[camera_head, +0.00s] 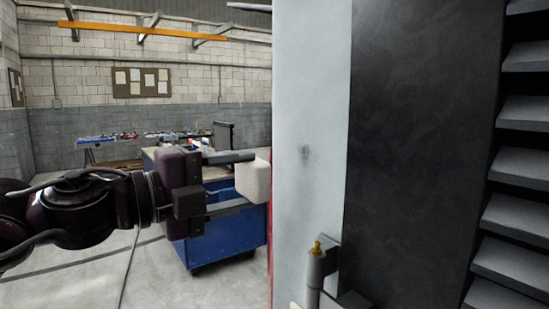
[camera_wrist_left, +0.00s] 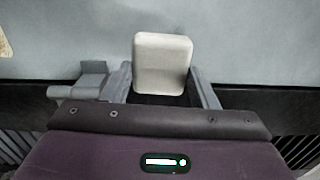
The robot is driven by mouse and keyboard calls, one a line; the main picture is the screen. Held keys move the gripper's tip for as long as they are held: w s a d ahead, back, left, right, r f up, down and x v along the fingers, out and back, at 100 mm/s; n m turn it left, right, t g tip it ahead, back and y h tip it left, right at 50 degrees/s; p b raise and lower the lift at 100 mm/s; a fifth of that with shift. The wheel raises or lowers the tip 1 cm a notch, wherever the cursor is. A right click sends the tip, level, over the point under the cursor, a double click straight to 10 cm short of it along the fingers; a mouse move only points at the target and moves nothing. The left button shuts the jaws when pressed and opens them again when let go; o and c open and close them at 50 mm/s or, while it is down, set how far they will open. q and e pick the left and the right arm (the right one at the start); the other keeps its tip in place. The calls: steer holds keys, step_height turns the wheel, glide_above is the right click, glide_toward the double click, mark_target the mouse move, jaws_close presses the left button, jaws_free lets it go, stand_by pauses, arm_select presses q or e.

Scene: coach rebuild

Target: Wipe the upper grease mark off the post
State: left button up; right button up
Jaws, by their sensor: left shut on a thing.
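The pale grey post (camera_head: 312,90) stands upright at the centre of the head view. One dark, smudged grease mark (camera_head: 305,152) shows on its face; I see no second mark. My left gripper (camera_head: 240,182) is shut on an off-white block-shaped wiper (camera_head: 254,180), which sticks out past the fingertips. The wiper appears left of the mark and a little lower, clear of it in the picture. In the left wrist view the wiper (camera_wrist_left: 163,62) sits between both fingers, with a pale surface behind it; contact cannot be told. My right gripper is not in view.
A grey hinge-like fitting (camera_head: 318,265) with an orange top stands low by the post. A dark panel (camera_head: 420,150) and grey louvres (camera_head: 515,200) lie to the right. A blue cart (camera_head: 225,235) stands behind my left gripper. Open floor (camera_head: 100,285) lies to the left.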

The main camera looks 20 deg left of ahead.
mark_target(264, 173)
arm_select(q)
steer(key=shift+w+d+r+p, duration=0.2)
steer(key=shift+w+d+p, duration=0.15)
steer(key=shift+p, duration=0.25)
steer(key=p+x, duration=0.3)
steer(key=shift+w+d+p, duration=0.2)
steer(key=shift+w+p, duration=0.1)
steer(key=shift+p, duration=0.1)
steer(key=shift+f+p+x, duration=0.25)
steer(key=shift+p+x, duration=0.35)
steer(key=shift+x, duration=0.45)
steer(key=shift+p+x, duration=0.65)
steer(key=shift+x, duration=0.4)
steer(key=shift+r, duration=0.1)
steer(key=shift+r+p, duration=1.75)
steer(key=shift+r, duration=0.25)
steer(key=shift+f, duration=0.1)
